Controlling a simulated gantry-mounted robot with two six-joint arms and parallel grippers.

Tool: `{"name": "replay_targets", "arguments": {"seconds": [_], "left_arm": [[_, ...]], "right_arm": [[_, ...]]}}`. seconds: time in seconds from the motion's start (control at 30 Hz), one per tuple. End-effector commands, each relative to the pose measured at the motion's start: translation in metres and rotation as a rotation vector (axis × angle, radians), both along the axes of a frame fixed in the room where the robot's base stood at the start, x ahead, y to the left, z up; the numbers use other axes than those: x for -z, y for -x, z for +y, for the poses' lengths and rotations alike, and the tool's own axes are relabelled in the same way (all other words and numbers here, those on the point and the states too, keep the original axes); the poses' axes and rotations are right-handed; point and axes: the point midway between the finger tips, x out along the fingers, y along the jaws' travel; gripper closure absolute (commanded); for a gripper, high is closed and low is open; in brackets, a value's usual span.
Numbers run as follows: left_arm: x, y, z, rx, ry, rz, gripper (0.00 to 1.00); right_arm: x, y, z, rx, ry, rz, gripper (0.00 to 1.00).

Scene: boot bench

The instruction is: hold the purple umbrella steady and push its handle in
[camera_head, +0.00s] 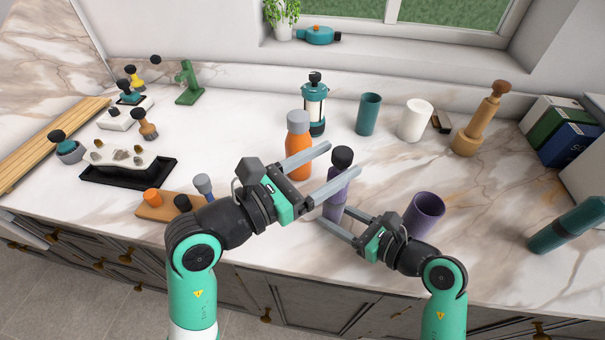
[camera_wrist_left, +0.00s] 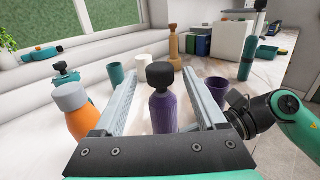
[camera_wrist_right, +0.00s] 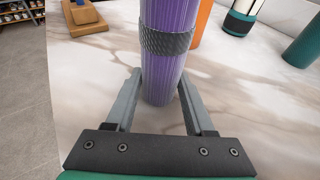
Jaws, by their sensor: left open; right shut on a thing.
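The purple umbrella (camera_head: 336,194) stands upright on the counter, with a dark knob-like handle (camera_head: 342,157) on top. It also shows in the left wrist view (camera_wrist_left: 162,112) and, as a ribbed purple shaft with a dark band, in the right wrist view (camera_wrist_right: 165,75). My right gripper (camera_head: 335,231) is shut on the umbrella's lower part, its fingers on both sides near the base. My left gripper (camera_head: 342,164) is open, its fingers either side of the umbrella's upper part, just below or around the handle's height. The left fingers look apart from it.
An orange bottle (camera_head: 298,158) stands close behind my left gripper. A purple cup (camera_head: 424,213) stands right of my right gripper. A teal lantern-like press (camera_head: 314,104), teal cup (camera_head: 368,114) and white cup (camera_head: 414,120) are farther back. The counter's front edge is close.

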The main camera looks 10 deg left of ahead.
Motion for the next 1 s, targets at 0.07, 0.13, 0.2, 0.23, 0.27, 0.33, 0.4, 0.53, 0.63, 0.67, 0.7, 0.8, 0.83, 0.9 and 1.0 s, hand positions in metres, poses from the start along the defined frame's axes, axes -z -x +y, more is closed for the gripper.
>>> {"name": "replay_targets", "arguments": {"seconds": [0.07, 0.13, 0.2, 0.23, 0.27, 0.33, 0.4, 0.53, 0.63, 0.67, 0.7, 0.8, 0.83, 0.9, 1.0], "left_arm": [[0.000, 0.013, 0.015, -0.005, 0.000, -0.001, 0.27], [0.001, 0.027, 0.026, -0.004, -0.001, -0.001, 0.27], [0.001, 0.039, 0.039, -0.005, -0.001, -0.001, 0.27], [0.001, 0.044, 0.043, -0.004, -0.001, -0.001, 0.27], [0.001, 0.049, 0.047, -0.005, -0.001, 0.000, 0.27], [0.001, 0.058, 0.055, -0.004, -0.001, 0.001, 0.27], [0.001, 0.064, 0.061, -0.003, -0.001, 0.001, 0.27], [0.001, 0.070, 0.065, 0.000, -0.001, 0.001, 0.27], [0.001, 0.070, 0.065, 0.000, -0.001, 0.001, 0.27], [0.001, 0.070, 0.065, 0.000, -0.001, 0.001, 0.27], [0.001, 0.070, 0.065, 0.000, -0.001, 0.002, 0.27], [0.001, 0.070, 0.065, 0.000, -0.001, 0.002, 0.27], [0.001, 0.070, 0.065, 0.000, -0.001, 0.002, 0.27], [0.001, 0.070, 0.065, 0.000, -0.001, 0.002, 0.27], [0.001, 0.070, 0.065, 0.000, -0.001, 0.002, 0.27]], "right_arm": [[0.000, 0.000, 0.000, 0.000, 0.000, 0.000, 0.77], [0.000, 0.000, 0.000, 0.000, 0.000, 0.000, 0.77], [0.000, 0.000, 0.000, 0.000, 0.000, 0.000, 0.77], [0.000, 0.000, 0.000, 0.000, 0.000, 0.000, 0.77], [0.000, 0.000, 0.000, 0.000, 0.001, 0.001, 0.77], [0.000, 0.000, 0.000, 0.000, 0.001, 0.001, 0.77], [0.000, 0.000, 0.000, 0.000, 0.001, 0.001, 0.77], [0.000, 0.000, 0.000, 0.000, 0.001, 0.001, 0.77], [0.000, 0.000, 0.000, 0.000, 0.001, 0.001, 0.77], [0.000, 0.000, 0.000, 0.000, 0.001, 0.001, 0.77], [0.000, 0.000, 0.000, 0.000, 0.001, 0.001, 0.77], [0.000, 0.000, 0.000, 0.000, 0.001, 0.001, 0.77], [0.000, 0.000, 0.000, 0.000, 0.001, 0.001, 0.77], [0.000, 0.000, 0.000, 0.000, 0.001, 0.001, 0.37], [0.000, 0.000, 0.000, 0.000, 0.000, 0.000, 0.19]]}}
